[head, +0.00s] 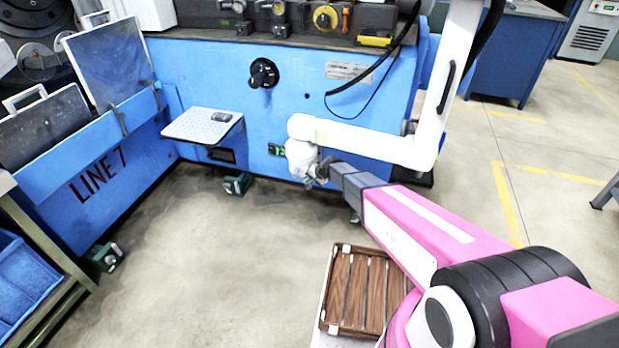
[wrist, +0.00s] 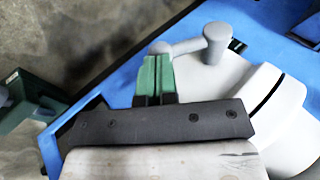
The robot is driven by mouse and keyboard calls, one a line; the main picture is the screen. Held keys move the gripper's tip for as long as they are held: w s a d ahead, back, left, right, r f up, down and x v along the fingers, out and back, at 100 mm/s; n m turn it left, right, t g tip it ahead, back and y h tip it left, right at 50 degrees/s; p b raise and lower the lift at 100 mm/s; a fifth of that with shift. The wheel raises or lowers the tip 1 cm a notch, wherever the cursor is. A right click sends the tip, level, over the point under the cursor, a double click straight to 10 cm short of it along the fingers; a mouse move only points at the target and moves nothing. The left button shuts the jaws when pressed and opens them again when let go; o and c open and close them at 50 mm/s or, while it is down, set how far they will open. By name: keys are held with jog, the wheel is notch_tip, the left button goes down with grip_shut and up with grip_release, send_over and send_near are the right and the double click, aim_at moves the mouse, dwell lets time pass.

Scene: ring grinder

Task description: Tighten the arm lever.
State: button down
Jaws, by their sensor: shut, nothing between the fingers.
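The grey arm lever (wrist: 188,46) sits on the rounded white joint (wrist: 212,78) of the machine's arm, with a thick round hub and a thinner handle pointing left in the wrist view. My gripper (wrist: 157,62) is shut and empty, its green fingertips beside the thin end of the handle. I cannot tell whether they touch it. In the head view my gripper (head: 321,168) is at the lower end of the white machine arm (head: 360,140), beside the white joint (head: 300,157). The lever is too small to make out clearly there.
The blue machine body (head: 300,85) stands close behind the joint. A grey shelf (head: 190,127) juts from it at left. A wooden slatted crate (head: 362,290) is below my arm. Open floor (head: 220,270) lies at left. A green machine foot (wrist: 22,125) shows in the wrist view.

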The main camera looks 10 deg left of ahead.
jog(key=a+f+m+t+y, duration=0.1)
jog(key=a+f+t+y, duration=0.1)
jog(key=a+f+y, duration=0.2)
jog(key=shift+w+a+f+y, duration=0.2)
jog(key=shift+f+y, duration=1.35)
jog(key=shift+y, duration=1.35)
jog(key=shift+a, duration=0.1)
